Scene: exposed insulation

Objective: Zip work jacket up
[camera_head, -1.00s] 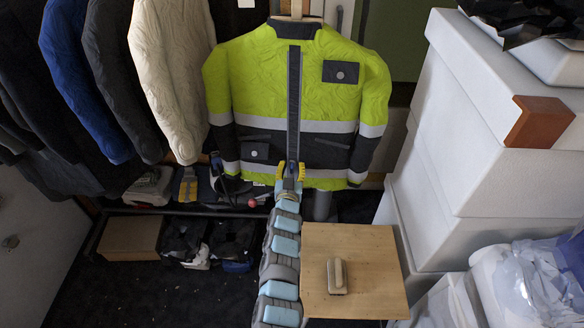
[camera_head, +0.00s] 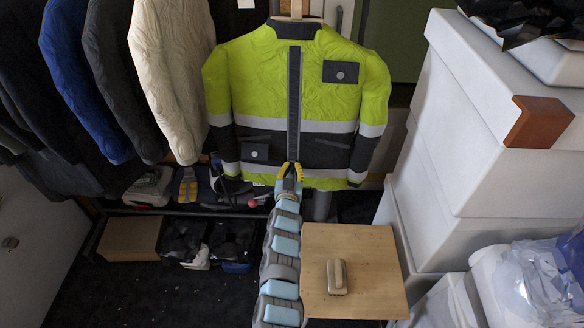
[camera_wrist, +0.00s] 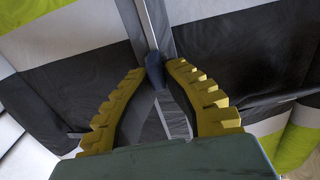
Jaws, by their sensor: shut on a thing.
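The yellow and dark work jacket (camera_head: 262,80) hangs upright with pale stripes and a dark zipper strip (camera_head: 295,90) down its front middle. My gripper (camera_head: 291,166) is at the lower end of this strip, near the hem. In the wrist view its yellow fingers (camera_wrist: 155,66) come together on a small blue zipper pull (camera_wrist: 155,72) against the grey strip. In the head view the pull is hidden by my fingers.
Several other garments, including a white jacket (camera_head: 172,75) and a blue one (camera_head: 85,80), hang at left. A wooden board (camera_head: 375,262) with a brush-like block (camera_head: 337,277) is right of my arm. White boxes (camera_head: 490,130) stand at right.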

